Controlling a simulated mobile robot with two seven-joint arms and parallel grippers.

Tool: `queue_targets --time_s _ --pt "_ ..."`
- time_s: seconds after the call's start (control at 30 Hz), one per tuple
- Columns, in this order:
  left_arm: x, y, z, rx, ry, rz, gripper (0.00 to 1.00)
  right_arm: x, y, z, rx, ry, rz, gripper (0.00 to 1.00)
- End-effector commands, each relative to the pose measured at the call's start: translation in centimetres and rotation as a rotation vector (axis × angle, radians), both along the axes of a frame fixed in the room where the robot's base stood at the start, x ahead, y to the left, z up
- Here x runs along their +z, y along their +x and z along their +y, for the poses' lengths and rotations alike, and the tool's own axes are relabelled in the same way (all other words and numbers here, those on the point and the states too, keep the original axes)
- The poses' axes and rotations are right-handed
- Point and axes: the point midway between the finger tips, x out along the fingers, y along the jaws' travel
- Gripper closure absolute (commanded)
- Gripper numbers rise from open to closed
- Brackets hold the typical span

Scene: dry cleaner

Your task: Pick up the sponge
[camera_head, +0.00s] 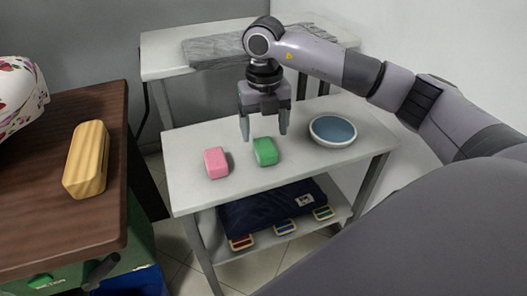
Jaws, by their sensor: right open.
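A small green block with rounded edges (265,151) and a pink one (216,163) lie apart on the white table (190,195); either could be the sponge, and I cannot tell which from their look. My right gripper (264,133) points down over the green block, fingers apart with nothing between them. The fingertips are close above or just behind the green block; the exact gap is unclear. The pink block is to the left of the gripper. My left gripper is not in view.
A white bowl with a blue inside (333,131) stands right of the green block. A yellow ridged block (87,159) lies on the brown table (45,225) at left. The lower shelf holds dark folded cloth (262,210) and brush-like items. The white table's front is clear.

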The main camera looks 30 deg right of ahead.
Motion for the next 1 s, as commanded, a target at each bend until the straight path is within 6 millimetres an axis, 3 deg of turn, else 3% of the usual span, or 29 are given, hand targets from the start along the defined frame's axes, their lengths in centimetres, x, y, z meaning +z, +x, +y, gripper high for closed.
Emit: queue_targets --time_s 0.4,0.67,0.83,1.0 --pt "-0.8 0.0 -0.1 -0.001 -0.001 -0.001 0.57 -5.3 -0.2 -0.2 0.003 0.003 0.002 0.22" --pt "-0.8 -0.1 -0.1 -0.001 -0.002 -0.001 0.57 -5.8 -0.1 -0.2 0.004 0.004 0.001 0.22" --pt "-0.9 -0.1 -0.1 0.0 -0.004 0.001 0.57 -5.8 -0.1 -0.1 0.005 0.004 0.001 0.74" --pt "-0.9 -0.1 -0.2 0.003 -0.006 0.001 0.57 -5.8 -0.1 -0.1 0.005 0.004 0.001 0.77"
